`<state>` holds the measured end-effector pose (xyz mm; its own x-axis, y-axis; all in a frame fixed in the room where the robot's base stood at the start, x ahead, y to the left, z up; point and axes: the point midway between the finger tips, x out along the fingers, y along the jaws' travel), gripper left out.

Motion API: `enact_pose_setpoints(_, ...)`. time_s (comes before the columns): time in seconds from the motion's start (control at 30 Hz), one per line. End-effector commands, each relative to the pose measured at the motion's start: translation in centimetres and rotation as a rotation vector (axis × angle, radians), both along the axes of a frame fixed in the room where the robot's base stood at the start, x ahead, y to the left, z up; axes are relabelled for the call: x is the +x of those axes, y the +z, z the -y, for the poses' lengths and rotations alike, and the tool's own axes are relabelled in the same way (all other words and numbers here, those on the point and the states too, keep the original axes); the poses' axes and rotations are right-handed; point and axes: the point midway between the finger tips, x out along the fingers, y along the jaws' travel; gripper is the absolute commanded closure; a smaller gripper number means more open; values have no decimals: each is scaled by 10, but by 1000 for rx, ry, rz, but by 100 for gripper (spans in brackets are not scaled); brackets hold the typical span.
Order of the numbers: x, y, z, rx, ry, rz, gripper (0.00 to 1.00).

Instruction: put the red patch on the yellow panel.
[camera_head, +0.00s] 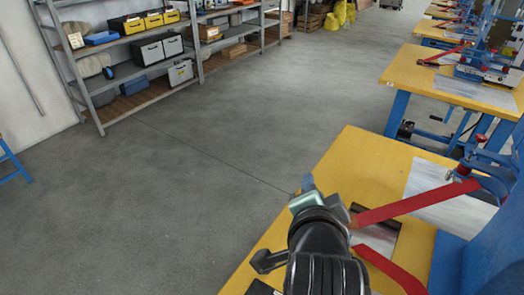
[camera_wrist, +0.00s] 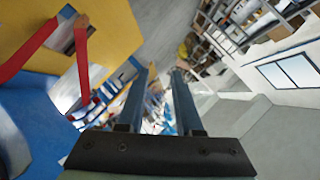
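I cannot make out a separate red patch or a separate yellow panel. The near bench has a yellow top (camera_head: 345,165). Two long red bars (camera_head: 415,203) reach over it from a blue machine, above a grey plate with dark edges (camera_head: 380,238). The bars also show at the upper left of the wrist view (camera_wrist: 30,50), against the yellow top (camera_wrist: 112,30). My gripper (camera_head: 305,185) is over the bench's left part, partly hidden by my wrist. In the wrist view its two fingers (camera_wrist: 163,70) stand apart with nothing between them.
The blue machine (camera_head: 485,240) stands at the right of the near bench, beside a pale sheet (camera_head: 440,200). More yellow benches (camera_head: 450,85) with blue machines line the right. Shelving (camera_head: 150,95) stands at the back left. Open grey floor (camera_head: 220,140) lies between.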

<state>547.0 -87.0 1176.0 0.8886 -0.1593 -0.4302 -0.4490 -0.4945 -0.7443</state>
Motion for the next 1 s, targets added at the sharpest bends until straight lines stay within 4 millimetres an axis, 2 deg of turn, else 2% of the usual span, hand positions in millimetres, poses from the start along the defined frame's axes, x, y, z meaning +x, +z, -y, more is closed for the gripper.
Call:
enact_pose_setpoints(0.03,10,53,-11,-125,64,138,66)
enact_pose_setpoints(0.07,12,83,-18,-205,94,218,66)
enact_pose_setpoints(0.1,12,123,-26,-315,125,325,66)
enact_pose_setpoints(0.17,4,182,-40,-476,148,481,66)
enact_pose_setpoints(0.2,-5,217,-49,-579,150,579,66)
enact_pose_setpoints(0.3,-38,292,-67,-805,111,790,66)
enact_pose_setpoints(0.4,-72,342,-80,-968,43,940,66)
enact_pose_setpoints(0.5,-96,369,-86,-1065,-15,1024,66)
enact_pose_setpoints(0.6,-107,380,-88,-1107,-44,1058,66)
enact_pose_setpoints(1.0,-107,380,-88,-1112,-47,1057,66)
